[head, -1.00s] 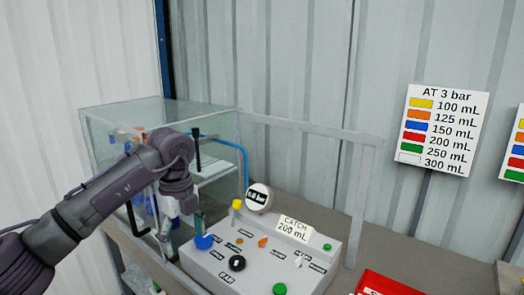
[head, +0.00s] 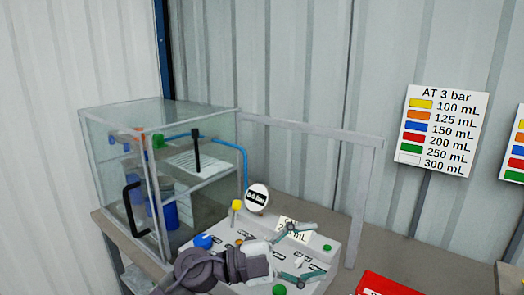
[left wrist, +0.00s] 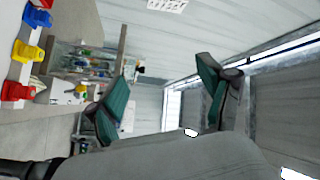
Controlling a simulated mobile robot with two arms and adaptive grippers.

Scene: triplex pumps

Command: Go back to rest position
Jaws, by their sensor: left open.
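My left gripper (head: 295,252) is over the right part of the grey control panel (head: 322,262) in the head view. Its two green-padded fingers are spread apart, with nothing between them. In the left wrist view the open fingers (left wrist: 165,100) also show, with wall and ceiling behind. The gripper and arm hide the middle and front of the panel and part of the catch card (head: 286,223). Whether it touches the panel I cannot tell. My right gripper does not show.
A glass cabinet (head: 108,110) with a black handle stands at the left. A round gauge (head: 257,198) and a yellow knob (head: 235,206) stand at the panel's back. A red object (head: 385,286) is at the front right. A volume sign (head: 441,131) stands at the right.

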